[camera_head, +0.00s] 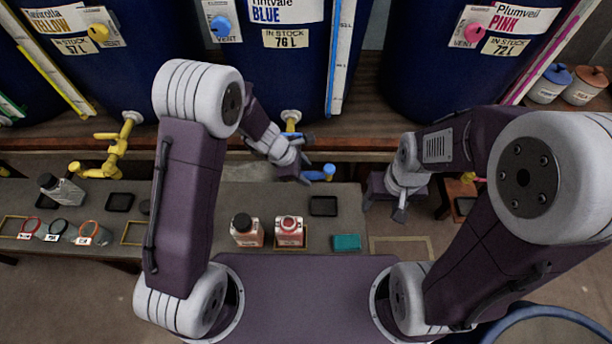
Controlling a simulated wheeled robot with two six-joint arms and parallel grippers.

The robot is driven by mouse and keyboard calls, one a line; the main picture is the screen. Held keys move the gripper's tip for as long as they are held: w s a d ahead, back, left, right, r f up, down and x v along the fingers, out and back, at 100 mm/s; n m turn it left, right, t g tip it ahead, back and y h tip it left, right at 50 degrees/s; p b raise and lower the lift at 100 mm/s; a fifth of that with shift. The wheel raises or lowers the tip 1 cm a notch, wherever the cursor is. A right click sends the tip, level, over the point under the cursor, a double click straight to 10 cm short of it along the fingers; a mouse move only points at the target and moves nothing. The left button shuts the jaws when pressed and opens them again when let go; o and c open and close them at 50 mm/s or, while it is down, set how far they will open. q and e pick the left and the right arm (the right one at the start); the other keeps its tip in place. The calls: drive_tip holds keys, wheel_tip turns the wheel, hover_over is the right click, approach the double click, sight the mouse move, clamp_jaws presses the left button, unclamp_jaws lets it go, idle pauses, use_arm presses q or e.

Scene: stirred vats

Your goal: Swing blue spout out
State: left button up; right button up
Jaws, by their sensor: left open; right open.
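The blue vat (285,65) stands at the back centre, with a label reading BLUE and 76 L. Its spout has a pale collar (291,116) and yellow metal at the vat's foot, and a blue end piece (328,171) shows lower right of it. My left gripper (307,160) is open beside the blue spout and covers its middle part. I cannot tell whether the jaws touch it. My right gripper (385,205) is open and empty, to the right of the spout over the bench's right end.
The yellow spout (112,150) juts out at the left. The grey bench (275,200) holds two bottles, (247,230) and (290,231), dark square pads, a teal block (346,242) and several coloured rings. The pink vat (445,65) stands at the right, with lidded jars (550,83) beyond.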

use_arm(q)
drive_tip(key=shift+d+f, duration=0.2)
drive_tip(key=shift+f, duration=0.25)
clamp_jaws()
drive_tip(key=shift+w, duration=0.1)
idle(1.0)
